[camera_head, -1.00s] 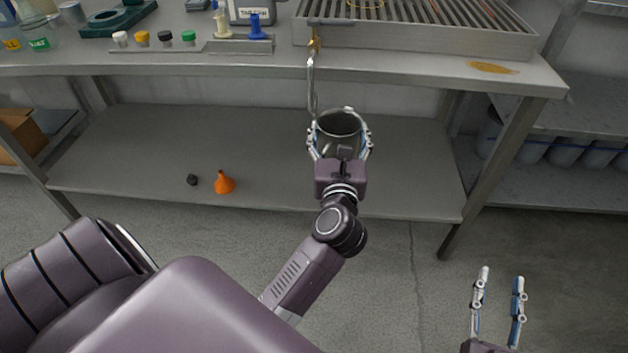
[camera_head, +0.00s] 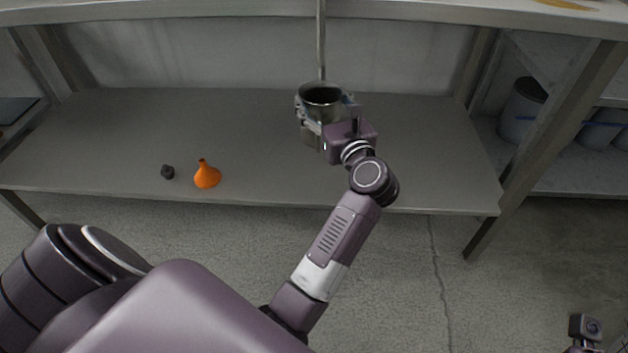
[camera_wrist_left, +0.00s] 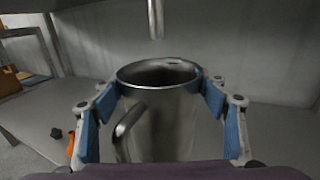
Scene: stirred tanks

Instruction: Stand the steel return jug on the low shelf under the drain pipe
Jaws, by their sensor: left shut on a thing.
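The steel return jug (camera_head: 312,137) is upright over the low shelf (camera_head: 430,150); I cannot tell whether its base touches the shelf. My left gripper (camera_head: 325,101) is shut on the jug, one finger on each side below the rim. In the left wrist view the jug (camera_wrist_left: 170,125) shows its open mouth, with its handle toward the camera's left. The drain pipe (camera_head: 321,45) comes down behind the jug in the head view. In the left wrist view its open end (camera_wrist_left: 156,25) hangs above the jug's far rim, apart from it. My right gripper's fingers are out of view.
An orange funnel (camera_head: 207,176) and a small dark stopper-like piece (camera_head: 168,172) are on the shelf's left front. The worktop edge (camera_head: 200,12) runs above the shelf. A table leg (camera_head: 545,150) stands at right. The shelf right of the jug is clear.

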